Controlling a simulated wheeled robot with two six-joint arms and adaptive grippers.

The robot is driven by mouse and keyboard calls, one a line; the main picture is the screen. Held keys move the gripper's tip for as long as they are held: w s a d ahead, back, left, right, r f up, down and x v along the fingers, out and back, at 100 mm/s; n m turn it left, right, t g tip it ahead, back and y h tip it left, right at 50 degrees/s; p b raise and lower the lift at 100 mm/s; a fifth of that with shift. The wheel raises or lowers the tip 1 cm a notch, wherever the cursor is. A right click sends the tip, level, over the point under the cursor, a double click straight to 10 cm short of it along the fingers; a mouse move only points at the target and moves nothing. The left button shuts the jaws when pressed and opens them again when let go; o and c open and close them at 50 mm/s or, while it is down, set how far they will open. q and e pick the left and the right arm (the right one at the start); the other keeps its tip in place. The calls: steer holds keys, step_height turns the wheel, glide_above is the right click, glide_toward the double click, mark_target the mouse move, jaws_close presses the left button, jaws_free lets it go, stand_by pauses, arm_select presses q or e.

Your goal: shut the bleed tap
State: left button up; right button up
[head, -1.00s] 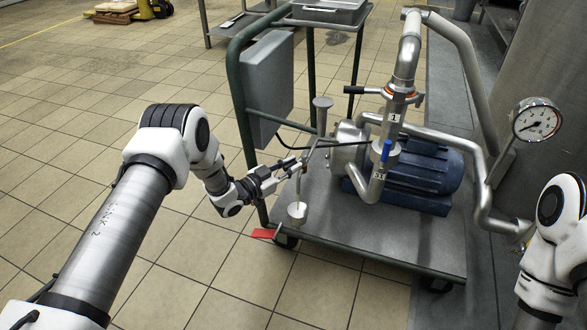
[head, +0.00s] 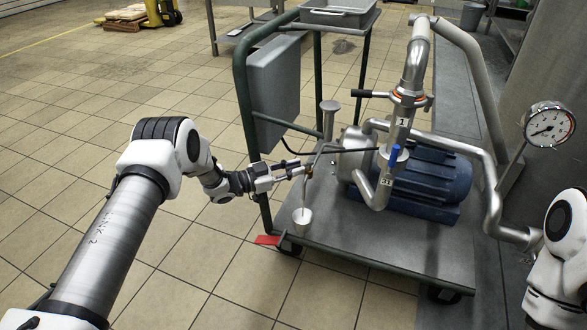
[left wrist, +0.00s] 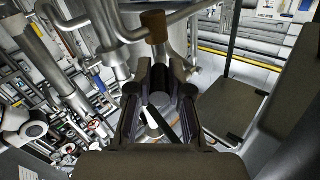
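In the head view the thin pipe (head: 322,149) bends down above a small pale cup (head: 302,216). My left gripper (head: 302,168) is at this pipe, above the cup.
A blue lever (head: 394,156) and an orange-ringed valve (head: 409,99) sit on the riser pipe. A blue motor (head: 430,180) stands on the cart deck (head: 400,250). A gauge (head: 549,127) is at right. Green cart rails stand behind the gripper; open floor lies left.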

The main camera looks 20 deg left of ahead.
arm_select(q)
steer(key=shift+o, duration=1.4)
steer(key=v, duration=1.2)
